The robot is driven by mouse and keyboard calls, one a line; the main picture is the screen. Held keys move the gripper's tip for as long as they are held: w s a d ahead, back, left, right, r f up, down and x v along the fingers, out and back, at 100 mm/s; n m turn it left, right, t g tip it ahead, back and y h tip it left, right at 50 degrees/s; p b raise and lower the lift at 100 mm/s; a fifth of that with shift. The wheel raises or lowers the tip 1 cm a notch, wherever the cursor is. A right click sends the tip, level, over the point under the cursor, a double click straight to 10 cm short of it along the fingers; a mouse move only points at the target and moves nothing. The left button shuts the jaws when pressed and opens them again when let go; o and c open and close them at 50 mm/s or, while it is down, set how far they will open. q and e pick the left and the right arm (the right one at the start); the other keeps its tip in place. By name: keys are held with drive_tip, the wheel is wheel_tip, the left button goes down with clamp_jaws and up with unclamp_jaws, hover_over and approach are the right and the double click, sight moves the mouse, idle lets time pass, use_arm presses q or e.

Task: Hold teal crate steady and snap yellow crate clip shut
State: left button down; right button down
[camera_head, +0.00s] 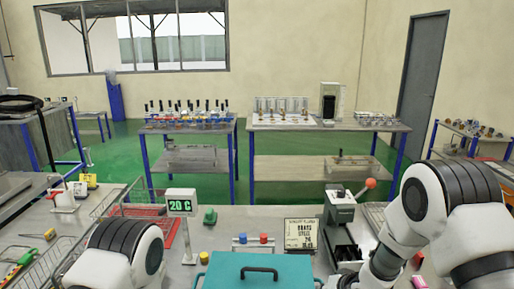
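The teal crate (258,270) is at the bottom centre of the head view, on the grey bench. Its top is teal with a black handle (259,271), and its lower part is cut off by the picture's bottom edge. A small yellow piece (198,280) shows by the crate's left edge. I cannot tell whether it is the clip or whether it is shut. My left arm is at lower left and my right arm is at right, reaching down beside the crate. Neither gripper's fingertips show, so any contact with the crate is hidden.
Behind the crate are a sign (301,234), a display reading "20 C" (180,205), and blue and red knobs (253,239). A lever press (341,209) stands to the right. Wire baskets (50,258) and a red tray (147,218) are at left.

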use_arm(q)
drive_tip(key=shift+r, duration=0.9)
idle(0.9)
drive_tip(key=shift+w+r, duration=0.25)
drive_tip(key=shift+r, duration=0.05)
idle(0.3)
drive_tip(key=shift+w+r, duration=0.5)
drive_tip(key=shift+w, duration=0.05)
idle(1.1)
drive_tip(key=s, duration=0.5)
drive_tip(key=shift+a, duration=0.1)
idle(0.4)
